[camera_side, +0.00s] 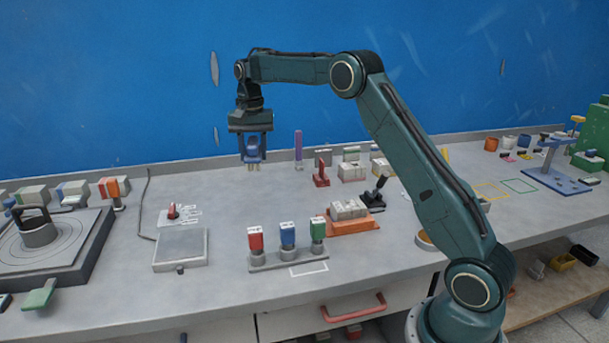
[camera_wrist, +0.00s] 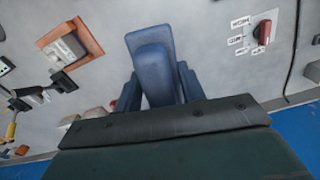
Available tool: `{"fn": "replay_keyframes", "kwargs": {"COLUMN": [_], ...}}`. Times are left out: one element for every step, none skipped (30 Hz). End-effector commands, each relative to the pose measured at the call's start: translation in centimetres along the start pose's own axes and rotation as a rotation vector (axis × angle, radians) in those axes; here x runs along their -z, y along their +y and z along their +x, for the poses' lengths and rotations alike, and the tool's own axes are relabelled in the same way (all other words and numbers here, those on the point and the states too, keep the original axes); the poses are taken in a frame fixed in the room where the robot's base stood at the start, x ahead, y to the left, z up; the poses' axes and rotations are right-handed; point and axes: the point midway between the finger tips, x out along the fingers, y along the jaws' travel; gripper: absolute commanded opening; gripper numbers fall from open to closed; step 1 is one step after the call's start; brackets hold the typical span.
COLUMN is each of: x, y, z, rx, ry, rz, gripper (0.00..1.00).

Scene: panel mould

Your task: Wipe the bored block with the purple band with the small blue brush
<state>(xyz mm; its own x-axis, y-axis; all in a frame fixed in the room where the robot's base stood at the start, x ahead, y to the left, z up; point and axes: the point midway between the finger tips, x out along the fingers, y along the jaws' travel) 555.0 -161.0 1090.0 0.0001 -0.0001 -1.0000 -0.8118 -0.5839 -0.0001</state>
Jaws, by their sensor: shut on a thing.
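My gripper (camera_side: 253,157) is shut on a blue thing, taken as the small blue brush (camera_wrist: 152,62), and holds it high above the bench towards the back. In the wrist view the brush juts out between the jaws; I cannot make out bristles. A tall purple piece (camera_side: 298,143) stands upright at the back of the bench, right of my gripper. A pale grey block (camera_side: 348,209) sits in an orange tray (camera_side: 355,227) mid-bench; both also show in the wrist view. I cannot pick out a purple band or bores on any block.
A rack (camera_side: 288,261) with red, blue and green pieces stands in front. A grey plate (camera_side: 181,247), a red switch (camera_side: 172,210) and a round fixture (camera_side: 38,233) lie left. A black lever (camera_side: 374,193) stands beside the orange tray. The bench below my gripper is clear.

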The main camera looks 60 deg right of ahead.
Motion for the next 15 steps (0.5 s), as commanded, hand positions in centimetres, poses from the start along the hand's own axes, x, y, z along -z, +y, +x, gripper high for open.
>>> {"fn": "replay_keyframes", "kwargs": {"x": [0.6, 0.9, 1.2, 1.5, 1.7, 1.9, 2.1, 2.2, 2.3, 2.4, 2.5, 2.5, 2.4, 2.4, 2.3], "y": [1.8, 2.7, 4.0, 5.0, 6.0, 7.3, 8.3, 9.2, 10.6, 11.5, 12.5, 13.8, 14.7, 15.7, 17.0], "z": [0.1, 0.2, 0.4, 0.5, 0.6, 0.8, 0.9, 1.1, 1.2, 1.4, 1.5, 1.7, 1.9, 2.0, 2.2], "rx": [0.000, 0.000, -0.001, 0.000, -0.001, 0.000, -0.001, -0.001, -0.001, -0.001, -0.001, 0.000, 0.000, -0.001, 0.000], "ry": [0.000, 0.000, -0.001, 0.000, -0.001, -0.001, -0.001, -0.001, -0.001, -0.001, -0.001, -0.001, 0.000, -0.001, 0.000], "rz": [0.035, 0.054, 0.079, 0.099, 0.117, 0.143, 0.162, 0.181, 0.208, 0.227, 0.247, 0.272, 0.291, 0.310, 0.335], "gripper": [0.21, 0.21, 0.21, 0.21, 0.21, 0.21, 0.21, 0.21, 0.21, 0.21, 0.21, 0.21, 0.21, 0.21, 0.21]}}
